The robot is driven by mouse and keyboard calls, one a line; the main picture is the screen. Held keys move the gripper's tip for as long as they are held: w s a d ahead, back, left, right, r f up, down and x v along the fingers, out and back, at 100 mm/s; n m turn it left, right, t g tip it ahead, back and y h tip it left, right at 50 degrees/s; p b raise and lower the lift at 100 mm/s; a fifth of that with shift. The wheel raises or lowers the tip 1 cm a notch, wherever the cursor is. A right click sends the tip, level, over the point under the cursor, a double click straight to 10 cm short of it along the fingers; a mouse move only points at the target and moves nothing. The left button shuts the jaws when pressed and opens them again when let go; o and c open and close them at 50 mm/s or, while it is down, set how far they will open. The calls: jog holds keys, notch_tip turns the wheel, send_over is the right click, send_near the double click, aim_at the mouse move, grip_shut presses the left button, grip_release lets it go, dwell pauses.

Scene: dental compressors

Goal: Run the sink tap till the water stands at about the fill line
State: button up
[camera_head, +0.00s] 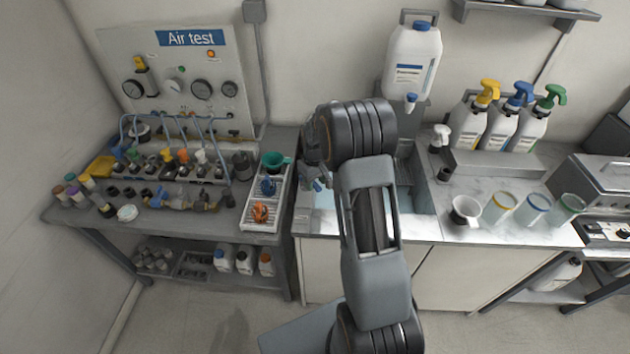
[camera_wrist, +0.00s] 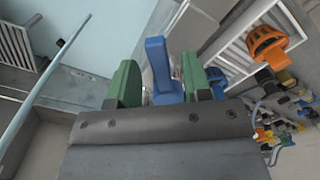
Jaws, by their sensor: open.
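The sink (camera_head: 412,202) is set in the counter, largely hidden behind my arm; its pale blue inside also shows at the left of the wrist view (camera_wrist: 115,35). I cannot tell how high any water stands, and I cannot make out the fill line for sure. A blue upright piece (camera_wrist: 160,68), which looks like the tap's lever, stands between the green fingers of my gripper (camera_wrist: 160,80). The fingers are open, one on each side of it. In the head view my gripper (camera_head: 314,178) is at the sink's left side, partly hidden by my wrist.
Left of the sink, a white slotted tray (camera_head: 262,226) holds an orange clamp (camera_head: 260,212), a blue item and a green cup. A dispenser canister (camera_head: 412,62) hangs above the sink. Cups (camera_head: 466,212) and spray bottles (camera_head: 500,122) stand on the right counter.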

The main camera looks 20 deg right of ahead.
jog(key=shift+f, duration=0.25)
jog(key=shift+c, duration=0.3)
grip_shut()
